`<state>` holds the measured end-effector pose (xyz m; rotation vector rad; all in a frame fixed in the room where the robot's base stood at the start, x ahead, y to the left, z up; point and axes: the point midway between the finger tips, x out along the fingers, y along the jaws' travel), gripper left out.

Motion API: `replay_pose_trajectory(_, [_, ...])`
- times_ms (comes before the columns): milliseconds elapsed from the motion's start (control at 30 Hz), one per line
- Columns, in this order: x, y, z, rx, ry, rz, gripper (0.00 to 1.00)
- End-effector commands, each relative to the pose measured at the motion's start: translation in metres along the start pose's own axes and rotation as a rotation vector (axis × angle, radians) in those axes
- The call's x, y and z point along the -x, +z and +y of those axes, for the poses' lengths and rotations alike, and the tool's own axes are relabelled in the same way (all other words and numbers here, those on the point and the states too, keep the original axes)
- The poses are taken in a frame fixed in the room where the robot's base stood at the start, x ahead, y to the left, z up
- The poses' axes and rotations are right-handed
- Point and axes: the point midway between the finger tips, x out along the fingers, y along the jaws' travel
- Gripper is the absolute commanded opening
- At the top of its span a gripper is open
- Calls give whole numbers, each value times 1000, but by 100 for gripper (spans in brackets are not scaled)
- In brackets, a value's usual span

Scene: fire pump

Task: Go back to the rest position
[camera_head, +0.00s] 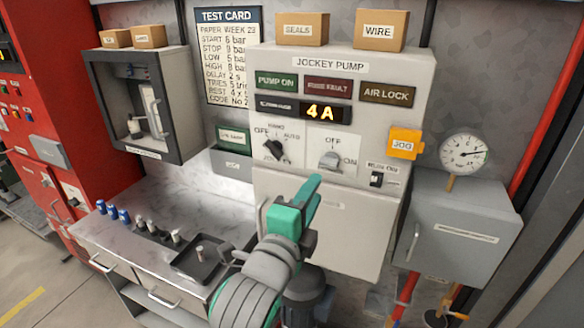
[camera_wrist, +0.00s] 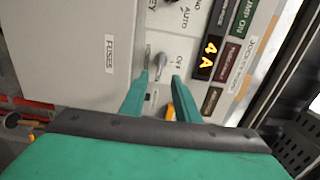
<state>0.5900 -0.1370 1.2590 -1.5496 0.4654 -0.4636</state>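My gripper (camera_head: 303,196) is in front of the jockey pump panel (camera_head: 400,75), below its switches. Its two green fingers stand apart with nothing between them; the gap also shows in the wrist view (camera_wrist: 160,82). The grey OFF/ON switch (camera_head: 331,161) is above the fingertips in the head view. In the wrist view this switch (camera_wrist: 161,67) lies just beyond the gap between the fingertips. The black selector knob (camera_head: 274,149) is to its left. The display (camera_head: 319,112) reads 4 A, and the PUMP ON lamp (camera_head: 276,82) is green.
A worktop (camera_head: 120,203) at left carries a dark tray (camera_head: 186,268) and several small cylinders. An open grey cabinet (camera_head: 140,100) hangs above it. A grey box (camera_head: 465,225) and a pressure gauge (camera_head: 464,154) are at right. Boxes labelled SEALS (camera_head: 302,29) and WIRE (camera_head: 380,31) sit on the panel.

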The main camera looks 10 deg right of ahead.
Motion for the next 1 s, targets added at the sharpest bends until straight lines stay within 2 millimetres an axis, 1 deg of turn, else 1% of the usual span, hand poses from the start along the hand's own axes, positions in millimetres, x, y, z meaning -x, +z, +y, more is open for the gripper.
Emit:
replay_pose_trajectory(133, [0, 4, 17, 136, -33, -13, 29])
replay_pose_trajectory(267, [2, 11, 40, 315, -78, -39, 29])
replay_pose_trajectory(367, [6, 17, 60, 448, -112, -65, 29])
replay_pose_trajectory(567, [19, 26, 108, 694, -169, -128, 29])
replay_pose_trajectory(767, [41, 31, 160, 910, -218, -204, 29])
replay_pose_trajectory(867, [56, 32, 188, 1005, -239, -247, 29])
replay_pose_trajectory(1000, [80, 29, 227, 1123, -266, -309, 29])
